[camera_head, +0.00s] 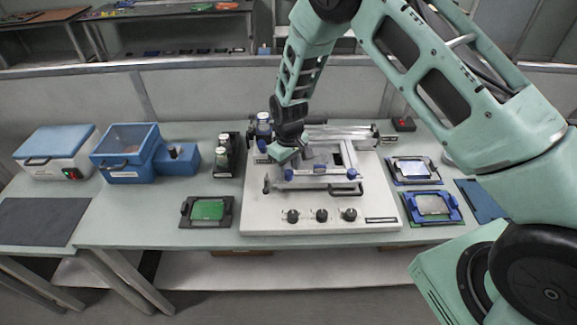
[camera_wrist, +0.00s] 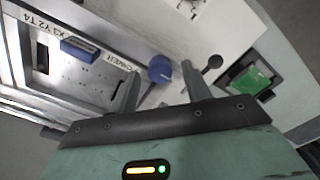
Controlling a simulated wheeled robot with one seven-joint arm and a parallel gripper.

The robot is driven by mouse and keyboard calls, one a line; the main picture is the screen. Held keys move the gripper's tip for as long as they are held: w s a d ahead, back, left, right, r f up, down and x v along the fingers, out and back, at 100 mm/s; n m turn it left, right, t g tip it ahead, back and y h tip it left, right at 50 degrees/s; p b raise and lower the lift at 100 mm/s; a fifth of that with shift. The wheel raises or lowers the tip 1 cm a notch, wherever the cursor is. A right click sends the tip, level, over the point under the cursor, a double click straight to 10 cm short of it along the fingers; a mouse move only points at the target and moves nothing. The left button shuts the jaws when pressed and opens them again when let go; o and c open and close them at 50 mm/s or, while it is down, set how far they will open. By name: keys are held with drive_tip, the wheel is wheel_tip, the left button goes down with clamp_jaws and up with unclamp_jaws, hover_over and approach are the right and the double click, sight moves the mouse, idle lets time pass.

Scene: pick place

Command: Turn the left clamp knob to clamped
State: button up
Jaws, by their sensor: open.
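The left clamp knob (camera_head: 288,174) is a small blue knob at the front left of the frame on the white machine (camera_head: 260,222). In the wrist view the blue knob (camera_wrist: 160,69) shows near and between my two fingertips. My gripper (camera_head: 284,156) is open and hangs over this left front corner, angled down. Its fingers (camera_wrist: 161,80) stand apart on either side of the knob in the picture; I cannot tell whether they touch it. The right blue knob (camera_head: 351,173) is at the frame's other front corner. The left knob's turn position is not clear.
A black ball-ended lever (camera_wrist: 212,62) stands close to my right finger. A green board in a black tray (camera_head: 207,211) lies left of the machine. Blue-framed carriers (camera_head: 432,207) lie at the right.

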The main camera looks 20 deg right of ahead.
drive_tip(key=shift+f, duration=0.55)
drive_tip(key=c, duration=1)
